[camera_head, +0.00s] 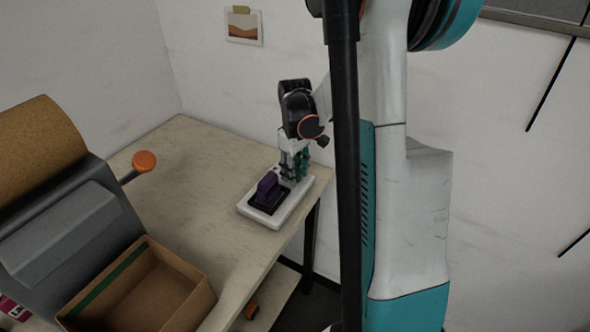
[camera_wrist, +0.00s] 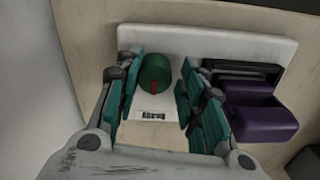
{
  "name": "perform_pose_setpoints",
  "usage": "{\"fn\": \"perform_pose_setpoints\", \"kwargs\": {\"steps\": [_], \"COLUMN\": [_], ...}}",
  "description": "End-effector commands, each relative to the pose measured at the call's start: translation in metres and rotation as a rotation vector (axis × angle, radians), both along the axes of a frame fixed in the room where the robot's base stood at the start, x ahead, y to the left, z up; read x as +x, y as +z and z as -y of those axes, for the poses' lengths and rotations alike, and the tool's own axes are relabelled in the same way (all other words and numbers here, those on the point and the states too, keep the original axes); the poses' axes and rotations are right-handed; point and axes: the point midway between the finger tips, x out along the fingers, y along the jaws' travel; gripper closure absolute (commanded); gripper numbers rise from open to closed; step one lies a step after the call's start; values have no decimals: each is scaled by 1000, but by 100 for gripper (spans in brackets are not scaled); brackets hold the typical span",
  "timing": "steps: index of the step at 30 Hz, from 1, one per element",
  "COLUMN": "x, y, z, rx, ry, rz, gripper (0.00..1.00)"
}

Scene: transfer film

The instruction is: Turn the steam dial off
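The steam dial (camera_wrist: 155,73) is a round green knob with a red mark, on a white panel (camera_wrist: 272,47) in the wrist view. In the head view the white panel (camera_head: 280,217) lies at the table's right end, and my gripper hides the dial. My gripper (camera_wrist: 160,84) is open, with teal fingers on either side of the dial. The left fingers look close to it; whether they touch I cannot tell. In the head view my gripper (camera_head: 292,165) points down over the panel's far end.
A purple block-like part (camera_wrist: 258,116) sits on the same panel, right of my fingers; it also shows in the head view (camera_head: 268,187). A grey machine with an orange-knobbed lever (camera_head: 144,161) and a cardboard box (camera_head: 185,267) stand at left. The middle of the table (camera_head: 200,175) is clear.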

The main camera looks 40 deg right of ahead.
Motion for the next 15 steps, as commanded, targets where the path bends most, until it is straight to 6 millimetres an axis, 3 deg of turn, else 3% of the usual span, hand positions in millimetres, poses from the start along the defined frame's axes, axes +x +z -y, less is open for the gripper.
{"fn": "perform_pose_setpoints", "kwargs": {"steps": [15], "x": [1], "y": [7], "z": [5], "rx": [-9], "ry": [-6], "rz": [2], "gripper": [50]}}
